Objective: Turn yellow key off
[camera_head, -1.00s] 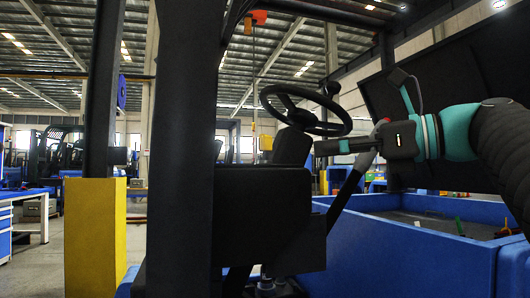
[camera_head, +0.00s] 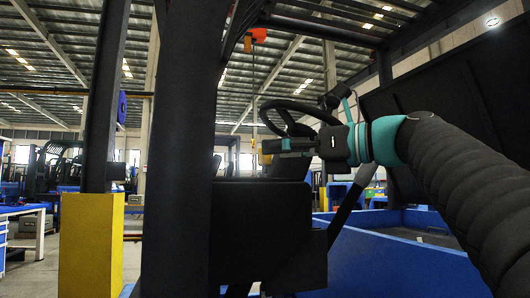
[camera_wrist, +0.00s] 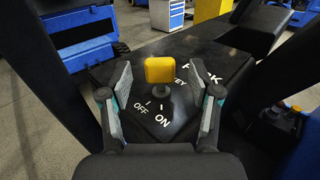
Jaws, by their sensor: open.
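The yellow key (camera_wrist: 159,69) stands upright from a dark panel (camera_wrist: 180,118) in the wrist view. The panel carries white OFF and ON labels with short marks in front of the key's base, and part of the word PARK. I cannot tell which mark the key is turned to. My gripper (camera_wrist: 168,82) is open, with one finger on each side of the key and a gap on both sides. In the head view my gripper (camera_head: 275,147) reaches left to the steering wheel and the dark console; the key is hidden there.
The steering wheel (camera_head: 300,115) is just behind my gripper. A dark post (camera_head: 183,150) and console box (camera_head: 262,230) stand in front of it. A dark box with orange-red buttons (camera_wrist: 283,118) is right of the panel. A yellow block (camera_head: 90,245) is at left.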

